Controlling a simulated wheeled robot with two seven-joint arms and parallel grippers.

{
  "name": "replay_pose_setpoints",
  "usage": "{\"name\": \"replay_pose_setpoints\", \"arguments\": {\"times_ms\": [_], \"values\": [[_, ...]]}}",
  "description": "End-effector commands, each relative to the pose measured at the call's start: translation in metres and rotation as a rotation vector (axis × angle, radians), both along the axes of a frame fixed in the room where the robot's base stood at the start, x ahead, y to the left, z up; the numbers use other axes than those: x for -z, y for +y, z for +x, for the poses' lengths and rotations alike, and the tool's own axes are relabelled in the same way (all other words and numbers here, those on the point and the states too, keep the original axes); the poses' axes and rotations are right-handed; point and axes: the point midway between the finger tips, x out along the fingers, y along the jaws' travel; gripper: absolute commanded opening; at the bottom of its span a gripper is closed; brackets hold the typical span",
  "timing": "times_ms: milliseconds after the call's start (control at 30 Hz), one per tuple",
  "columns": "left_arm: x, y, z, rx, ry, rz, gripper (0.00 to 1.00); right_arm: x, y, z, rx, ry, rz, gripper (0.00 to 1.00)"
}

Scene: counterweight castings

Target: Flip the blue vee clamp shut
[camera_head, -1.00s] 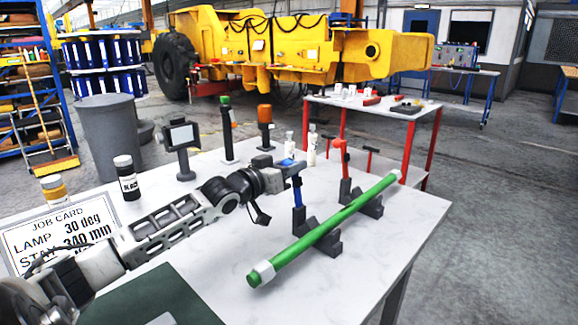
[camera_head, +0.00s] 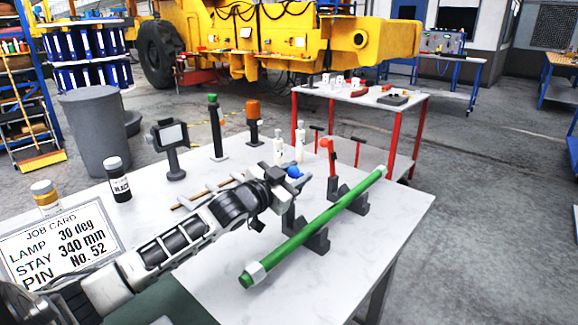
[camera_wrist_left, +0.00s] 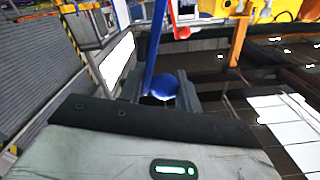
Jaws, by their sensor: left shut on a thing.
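The blue vee clamp has a round blue knob (camera_head: 293,172), seen at the tip of my left gripper (camera_head: 283,181). In the left wrist view the blue knob (camera_wrist_left: 163,87) and a blue arm (camera_wrist_left: 155,45) show between the dark fingers. My left gripper is shut on the clamp by its knob end. In the head view the gripper hides most of the blue arm. A green bar (camera_head: 318,225) lies across two dark vee blocks; the near block (camera_head: 318,241) is below the gripper. My right gripper is not in view.
A red clamp (camera_head: 327,148) stands upright at the far block. White bottles (camera_head: 300,140), a green-topped post (camera_head: 215,125) and a small screen on a stand (camera_head: 170,145) stand behind. The white tabletop (camera_head: 385,225) is clear to the right of the bar.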

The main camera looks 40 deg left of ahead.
Motion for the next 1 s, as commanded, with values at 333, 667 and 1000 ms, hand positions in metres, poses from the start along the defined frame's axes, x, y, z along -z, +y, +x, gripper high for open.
{"name": "replay_pose_setpoints", "arguments": {"times_ms": [333, 667, 1000], "values": [[-0.0003, -0.0054, -0.0004, -0.010, -0.012, 0.108, 0.00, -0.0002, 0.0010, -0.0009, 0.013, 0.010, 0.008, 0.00], [-0.0006, -0.0058, -0.0003, -0.009, -0.013, 0.116, 0.00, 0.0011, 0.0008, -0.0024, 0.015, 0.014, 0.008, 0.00], [0.0006, -0.0080, -0.0006, -0.004, -0.012, 0.108, 0.49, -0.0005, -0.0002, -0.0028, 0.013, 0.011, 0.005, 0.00]]}}
